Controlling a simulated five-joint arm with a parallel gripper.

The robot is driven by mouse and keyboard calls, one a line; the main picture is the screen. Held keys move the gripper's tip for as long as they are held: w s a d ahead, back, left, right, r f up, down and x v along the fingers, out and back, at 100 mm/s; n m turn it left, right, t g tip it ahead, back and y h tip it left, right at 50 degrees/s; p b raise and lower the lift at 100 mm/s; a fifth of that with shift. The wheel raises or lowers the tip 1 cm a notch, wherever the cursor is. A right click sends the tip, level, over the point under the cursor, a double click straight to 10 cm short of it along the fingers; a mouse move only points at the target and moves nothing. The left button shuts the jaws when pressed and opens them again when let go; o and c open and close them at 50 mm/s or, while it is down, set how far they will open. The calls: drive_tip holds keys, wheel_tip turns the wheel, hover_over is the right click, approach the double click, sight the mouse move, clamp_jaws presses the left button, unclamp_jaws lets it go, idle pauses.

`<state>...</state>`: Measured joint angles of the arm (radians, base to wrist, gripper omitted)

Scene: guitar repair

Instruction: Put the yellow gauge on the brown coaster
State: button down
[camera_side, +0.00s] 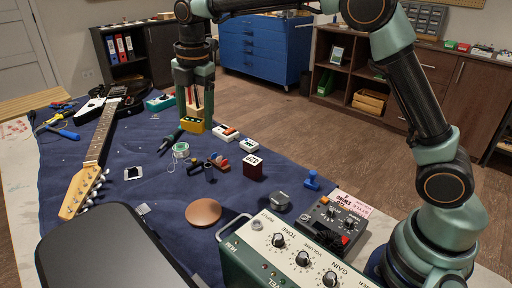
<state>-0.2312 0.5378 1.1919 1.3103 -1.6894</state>
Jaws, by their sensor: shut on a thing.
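The yellow gauge (193,127) is a small yellow block with a dark top, at the back middle of the blue mat. My gripper (194,117) points straight down over it, its fingers closed on the gauge. I cannot tell whether the gauge touches the mat or hangs just above it. The brown coaster (204,212) is a flat round copper-brown disc at the front middle of the mat. Nothing lies on it. My gripper and the gauge are well behind it and apart from it.
A dark red box (253,167) and small colored parts (217,161) lie between gauge and coaster. A guitar (104,128) lies at left, a black case (110,250) at front left, an amplifier (285,252) at front right.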

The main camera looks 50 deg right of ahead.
drive_tip(key=s+a+n, duration=0.1)
drive_tip(key=s+a, duration=0.2)
drive_tip(key=s, duration=0.1)
hover_over(204, 209)
drive_tip(key=f, duration=2)
drive_tip(key=shift+s+f, duration=0.1)
drive_tip(key=shift+s, duration=0.1)
drive_tip(key=shift+f, duration=0.15)
unclamp_jaws()
